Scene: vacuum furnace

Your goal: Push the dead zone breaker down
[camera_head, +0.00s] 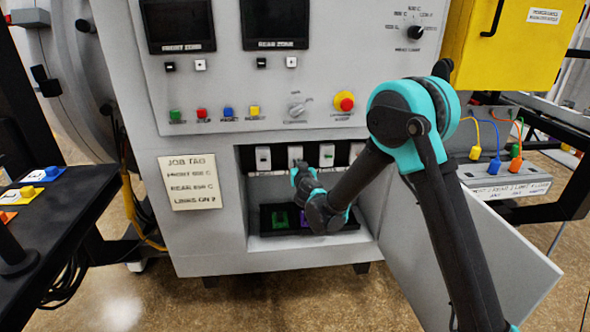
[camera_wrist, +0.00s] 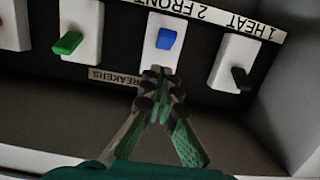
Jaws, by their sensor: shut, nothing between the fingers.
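A row of breakers sits in the open recess of the grey furnace cabinet. The labels read "1 HEAT" and "2 FRONT"; the others are out of view. My gripper (camera_wrist: 160,73) is shut and empty, its tips at the near edge of the blue-lever breaker's plate; contact is unclear. My gripper also shows in the head view (camera_head: 297,168).
A job tag (camera_head: 191,181) hangs left of the recess. The front zone display (camera_head: 178,25) and rear zone display (camera_head: 275,22) look dark. An open door panel (camera_head: 470,260) stands right of the recess. A black tray (camera_head: 262,217) with coloured pieces lies below the breakers.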

